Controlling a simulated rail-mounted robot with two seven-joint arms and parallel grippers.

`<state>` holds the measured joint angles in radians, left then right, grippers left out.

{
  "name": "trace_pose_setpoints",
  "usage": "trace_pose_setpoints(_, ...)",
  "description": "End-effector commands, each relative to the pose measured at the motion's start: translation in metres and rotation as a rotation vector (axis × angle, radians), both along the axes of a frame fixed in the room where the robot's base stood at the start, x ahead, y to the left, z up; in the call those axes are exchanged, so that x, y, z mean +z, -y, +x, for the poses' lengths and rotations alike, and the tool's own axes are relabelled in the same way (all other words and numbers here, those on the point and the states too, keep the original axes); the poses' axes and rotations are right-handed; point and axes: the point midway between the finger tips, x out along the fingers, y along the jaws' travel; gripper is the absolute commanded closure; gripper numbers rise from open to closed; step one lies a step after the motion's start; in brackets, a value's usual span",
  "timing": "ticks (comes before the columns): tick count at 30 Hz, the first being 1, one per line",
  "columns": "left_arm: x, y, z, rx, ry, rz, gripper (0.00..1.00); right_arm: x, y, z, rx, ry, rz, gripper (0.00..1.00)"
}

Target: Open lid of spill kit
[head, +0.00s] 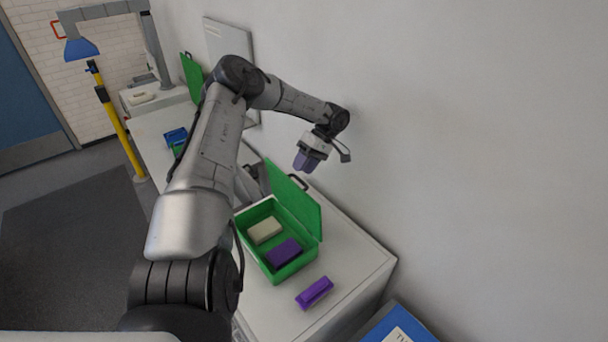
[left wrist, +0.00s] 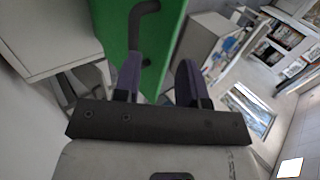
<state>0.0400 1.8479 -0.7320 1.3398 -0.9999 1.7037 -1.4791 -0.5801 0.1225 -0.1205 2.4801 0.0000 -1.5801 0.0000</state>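The spill kit is a green box (head: 292,268) on the white counter. Its green lid (head: 298,203) stands raised and tilted back on the wall side, with a dark handle (head: 298,182) on its top edge. A beige block (head: 264,231) and a purple block (head: 284,252) lie inside the box. My left gripper (head: 304,162) hangs above the lid near the wall, apart from it and empty. In the left wrist view its purple fingers (left wrist: 160,68) are spread, with the green lid (left wrist: 112,45) and its handle (left wrist: 141,28) beyond them. My right gripper is not in view.
A purple object (head: 314,292) lies on the counter (head: 345,258) beside the box. A blue bin (head: 400,325) stands at the lower right. Another open green lid (head: 192,77) and blue items (head: 175,137) are farther back. My arm covers part of the counter.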

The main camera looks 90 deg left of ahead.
Motion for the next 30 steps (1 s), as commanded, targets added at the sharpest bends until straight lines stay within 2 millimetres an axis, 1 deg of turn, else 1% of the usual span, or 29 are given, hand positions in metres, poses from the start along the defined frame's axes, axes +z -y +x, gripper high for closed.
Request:
trace_pose_setpoints(1,0.003,0.007,0.007,-0.003,0.002,0.0,0.62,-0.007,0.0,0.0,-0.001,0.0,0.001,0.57)
trace_pose_setpoints(6,0.022,0.03,0.029,-0.002,0.002,-0.001,0.62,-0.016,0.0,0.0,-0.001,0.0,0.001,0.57)
trace_pose_setpoints(12,0.041,0.051,0.049,-0.002,0.0,0.001,0.62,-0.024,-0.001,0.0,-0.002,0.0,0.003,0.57)
trace_pose_setpoints(15,0.047,0.059,0.056,0.0,0.0,0.0,0.62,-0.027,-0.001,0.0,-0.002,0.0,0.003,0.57)
trace_pose_setpoints(21,0.055,0.067,0.064,0.0,0.0,0.0,0.62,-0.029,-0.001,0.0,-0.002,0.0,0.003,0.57)
trace_pose_setpoints(30,0.057,0.068,0.065,0.002,-0.002,0.001,0.62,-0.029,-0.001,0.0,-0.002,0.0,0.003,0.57)
